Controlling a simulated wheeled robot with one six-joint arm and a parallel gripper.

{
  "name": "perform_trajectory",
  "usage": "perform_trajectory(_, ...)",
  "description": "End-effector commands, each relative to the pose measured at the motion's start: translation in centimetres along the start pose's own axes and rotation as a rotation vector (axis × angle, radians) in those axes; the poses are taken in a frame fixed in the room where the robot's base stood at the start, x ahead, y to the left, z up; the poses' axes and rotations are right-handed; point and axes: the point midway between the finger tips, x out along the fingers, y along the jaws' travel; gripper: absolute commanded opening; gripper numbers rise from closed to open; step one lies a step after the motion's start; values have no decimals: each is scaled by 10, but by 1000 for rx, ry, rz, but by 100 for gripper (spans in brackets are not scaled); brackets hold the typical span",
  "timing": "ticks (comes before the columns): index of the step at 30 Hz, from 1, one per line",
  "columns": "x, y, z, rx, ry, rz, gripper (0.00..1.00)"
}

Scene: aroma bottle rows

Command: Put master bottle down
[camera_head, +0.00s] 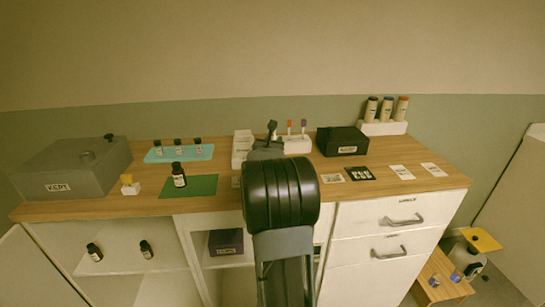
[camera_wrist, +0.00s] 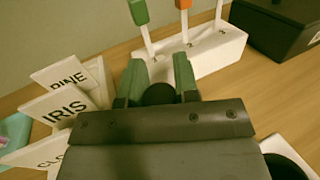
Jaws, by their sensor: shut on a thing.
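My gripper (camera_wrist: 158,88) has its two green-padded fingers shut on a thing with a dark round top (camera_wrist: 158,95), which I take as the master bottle. Its body and label are hidden behind the gripper. In the head view, my gripper (camera_head: 271,131) is at the back middle of the wooden counter (camera_head: 140,206), partly hidden by my arm. It is close to the white card holder and the white stick stand. Another dark bottle (camera_head: 179,175) with a white label stands upright on the green mat (camera_head: 205,186), left of my arm.
Three small bottles stand on a cyan tray (camera_head: 156,155). White cards (camera_wrist: 62,104) read PINE and IRIS; the stick stand (camera_wrist: 208,52) is ahead. A grey KEPT box (camera_head: 75,168), black box (camera_head: 342,141) and three-bottle rack (camera_head: 383,128) flank these. Flat cards (camera_head: 402,172) lie right.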

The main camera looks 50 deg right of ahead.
Motion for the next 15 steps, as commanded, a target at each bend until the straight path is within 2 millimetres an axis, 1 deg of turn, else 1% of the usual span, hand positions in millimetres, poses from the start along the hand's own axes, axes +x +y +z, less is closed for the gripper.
perform_trajectory(1,0,0,-3,-1,5,0,9)
perform_trajectory(4,0,0,-3,-1,6,1,0)
perform_trajectory(11,0,0,-3,-1,8,0,0)
perform_trajectory(15,0,0,6,-1,7,0,0)
